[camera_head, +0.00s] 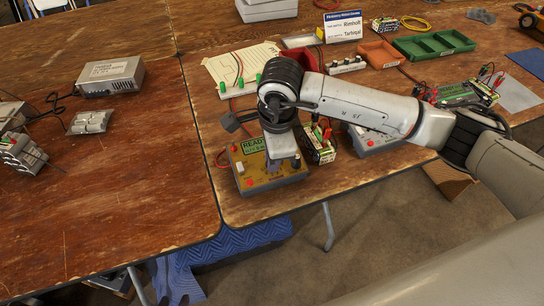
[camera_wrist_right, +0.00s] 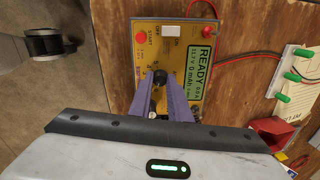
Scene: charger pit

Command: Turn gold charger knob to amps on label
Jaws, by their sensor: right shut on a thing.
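The gold charger (camera_head: 252,171) sits near the front edge of the right table, with a lit green READY screen (camera_head: 253,145). In the right wrist view, the gold charger (camera_wrist_right: 178,33) fills the middle, and its screen (camera_wrist_right: 201,71) reads READY. My right gripper (camera_head: 285,165) reaches down over it. In the wrist view, the fingers of the right gripper (camera_wrist_right: 160,83) are shut on the black knob (camera_wrist_right: 159,76); its pointer cannot be read. A battery pack (camera_head: 319,143) with a label stands just right of the charger; its print is too small to read. My left gripper is not seen.
A second, grey charger (camera_head: 371,137) stands to the right, partly behind my arm. Red leads run behind the gold charger.

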